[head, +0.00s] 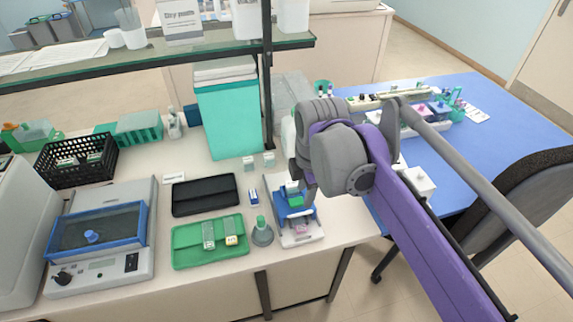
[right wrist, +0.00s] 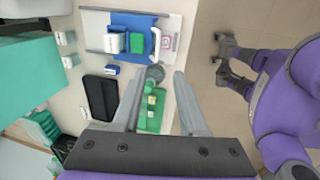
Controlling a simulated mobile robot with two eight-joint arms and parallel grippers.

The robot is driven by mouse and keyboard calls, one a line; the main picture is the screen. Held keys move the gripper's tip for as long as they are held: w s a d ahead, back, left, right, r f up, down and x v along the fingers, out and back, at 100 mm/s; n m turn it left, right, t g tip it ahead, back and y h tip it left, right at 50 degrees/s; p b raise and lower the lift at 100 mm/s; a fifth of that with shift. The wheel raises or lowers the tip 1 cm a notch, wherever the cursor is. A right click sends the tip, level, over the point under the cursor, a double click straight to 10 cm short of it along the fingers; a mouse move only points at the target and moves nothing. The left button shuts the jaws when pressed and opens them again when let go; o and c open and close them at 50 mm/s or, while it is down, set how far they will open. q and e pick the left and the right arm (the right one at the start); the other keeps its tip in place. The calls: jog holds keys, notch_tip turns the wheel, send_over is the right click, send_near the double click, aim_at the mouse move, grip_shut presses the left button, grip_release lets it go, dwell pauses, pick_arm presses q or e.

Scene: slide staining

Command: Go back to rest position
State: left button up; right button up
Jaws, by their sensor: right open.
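My right gripper (head: 306,182) hangs over the bench front at the end of the purple arm, partly hidden by its own wrist in the head view. In the right wrist view its two fingers (right wrist: 159,80) are apart with nothing held between them. Below it, a blue holder (head: 291,208) with green and white blocks stands on a white board with a pink patch (head: 302,229). The holder also shows in the right wrist view (right wrist: 135,62). My left gripper is not in view.
A grey cone with a green top (head: 262,234), a green tray (head: 188,256) and a black tray (head: 205,205) lie to the left. A tall teal box (head: 227,120) and a shelf (head: 150,55) stand behind. A dark chair (head: 525,200) is at right.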

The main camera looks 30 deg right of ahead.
jog(key=s+a+f+m+t, duration=0.2)
jog(key=s+a+f+m, duration=0.2)
jog(key=f+m, duration=0.3)
jog(key=s+a+f+m+t, duration=0.1)
jog(key=s+a+f+m, duration=0.2)
jog(key=f+m, duration=0.4)
jog(key=shift+s+a+f+m+t, duration=0.25)
jog(key=shift+s+a+m+t, duration=0.15)
jog(key=shift+a+m, duration=0.25)
